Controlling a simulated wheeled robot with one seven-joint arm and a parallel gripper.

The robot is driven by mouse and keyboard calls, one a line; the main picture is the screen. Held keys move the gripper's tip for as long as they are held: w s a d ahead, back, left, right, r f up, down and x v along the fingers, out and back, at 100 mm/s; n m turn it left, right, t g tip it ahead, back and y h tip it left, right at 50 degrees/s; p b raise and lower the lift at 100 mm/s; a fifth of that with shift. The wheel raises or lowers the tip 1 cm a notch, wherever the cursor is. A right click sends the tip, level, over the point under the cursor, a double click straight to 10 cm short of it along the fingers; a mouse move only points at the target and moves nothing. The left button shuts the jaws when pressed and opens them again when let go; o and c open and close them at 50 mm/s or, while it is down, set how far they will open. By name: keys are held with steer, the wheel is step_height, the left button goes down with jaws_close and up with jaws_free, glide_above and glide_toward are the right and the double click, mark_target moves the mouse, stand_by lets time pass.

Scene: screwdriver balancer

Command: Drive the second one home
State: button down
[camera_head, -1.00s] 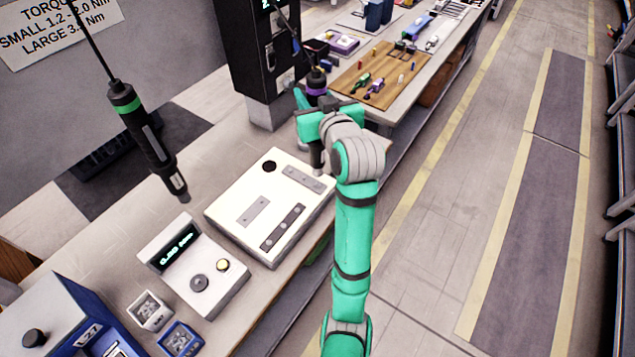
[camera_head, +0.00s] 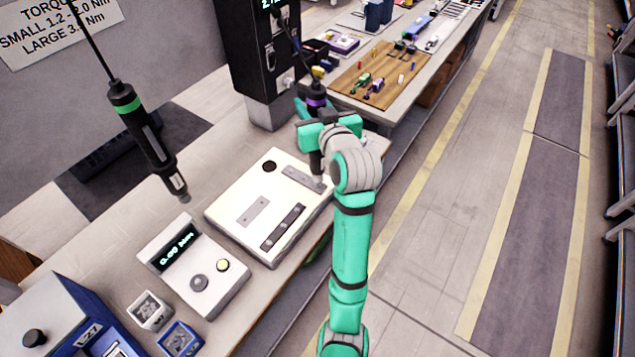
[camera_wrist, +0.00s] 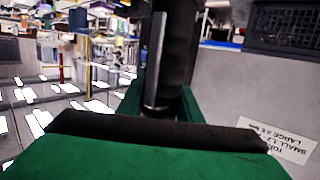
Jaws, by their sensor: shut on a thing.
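My gripper (camera_head: 322,122) is shut on a dark screwdriver with a purple band (camera_head: 316,103), which hangs upright from a cable. Its dark body (camera_wrist: 168,60) also fills the middle of the wrist view, between my green fingers. The screwdriver's lower end is at the right end of a grey bar (camera_head: 297,174) on a white fixture block (camera_head: 232,188). My gripper hides part of it, and I cannot tell whether the tip touches a screw. The block also carries a light bar (camera_head: 252,211) and a dark bar with several screws (camera_head: 283,227).
A green-banded screwdriver (camera_head: 150,140) hangs at the left over the bench. A box with a lit display (camera_head: 195,265) stands in front of the block. A black cabinet (camera_head: 258,60) stands behind. Small boxes (camera_head: 180,338) are at the lower left. The aisle at right is clear.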

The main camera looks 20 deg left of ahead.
steer(key=shift+f, duration=1.75)
stand_by(2.2)
steer(key=shift+r, duration=3.2)
steer(key=shift+w+d, duration=0.1)
